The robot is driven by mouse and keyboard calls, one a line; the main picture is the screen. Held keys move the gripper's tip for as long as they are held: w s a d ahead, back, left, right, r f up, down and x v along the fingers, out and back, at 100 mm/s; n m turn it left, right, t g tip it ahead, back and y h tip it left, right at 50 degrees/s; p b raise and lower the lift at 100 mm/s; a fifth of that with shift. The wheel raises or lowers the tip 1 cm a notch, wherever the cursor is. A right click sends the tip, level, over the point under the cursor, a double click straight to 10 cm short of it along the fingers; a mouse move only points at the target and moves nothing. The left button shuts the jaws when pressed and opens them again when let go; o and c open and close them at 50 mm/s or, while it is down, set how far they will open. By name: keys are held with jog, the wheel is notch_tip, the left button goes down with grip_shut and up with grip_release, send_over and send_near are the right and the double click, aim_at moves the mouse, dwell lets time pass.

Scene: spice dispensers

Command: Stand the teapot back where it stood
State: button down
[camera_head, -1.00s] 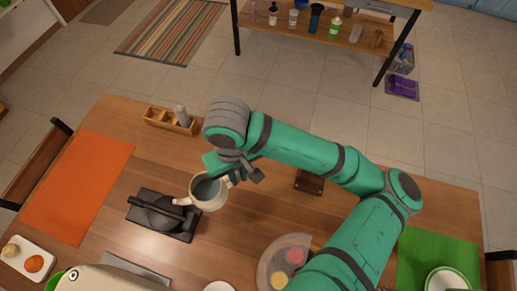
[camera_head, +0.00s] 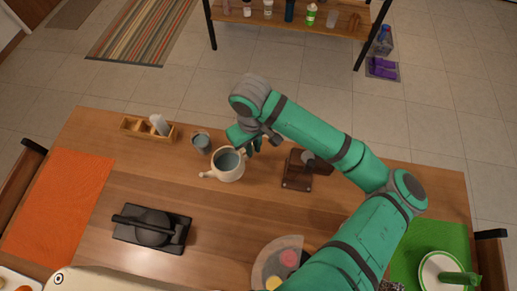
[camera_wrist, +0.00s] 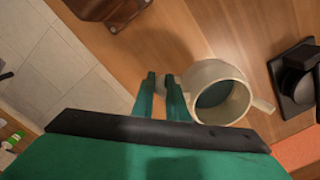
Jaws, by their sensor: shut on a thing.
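The cream teapot (camera_head: 228,176) has an open top with a dark grey inside, and its spout points left in the head view. My gripper (camera_head: 255,148) is at its right side, shut on its handle. In the wrist view my green gripper fingers (camera_wrist: 162,92) close on the handle, with the teapot body (camera_wrist: 222,70) just to their right. The teapot looks upright over the back middle of the wooden table. I cannot tell whether its base touches the table. The gripped part of the handle is mostly hidden.
A grey cup (camera_head: 201,142) stands close behind and left of the teapot. A wooden caddy (camera_head: 133,127) is further left. A brown stand (camera_head: 297,176) is to the right. A black tray (camera_head: 125,236) with a dark object is at the front left. The table between tray and teapot is clear.

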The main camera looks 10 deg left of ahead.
jog(key=shift+w+d+f, duration=0.25)
jog(key=shift+w+f, duration=0.3)
jog(key=shift+f, duration=0.6)
jog(key=shift+w+d+f, duration=0.25)
jog(key=shift+w+f, duration=0.25)
jog(key=shift+f, duration=0.7)
jog(key=shift+w+d+f, duration=0.25)
jog(key=shift+w+f, duration=0.3)
jog(key=shift+f, duration=0.6)
jog(key=shift+f, duration=0.1)
jog(key=c, duration=1.7)
grip_release()
jog(key=shift+c, duration=0.2)
notch_tip(320, 180, up, 12)
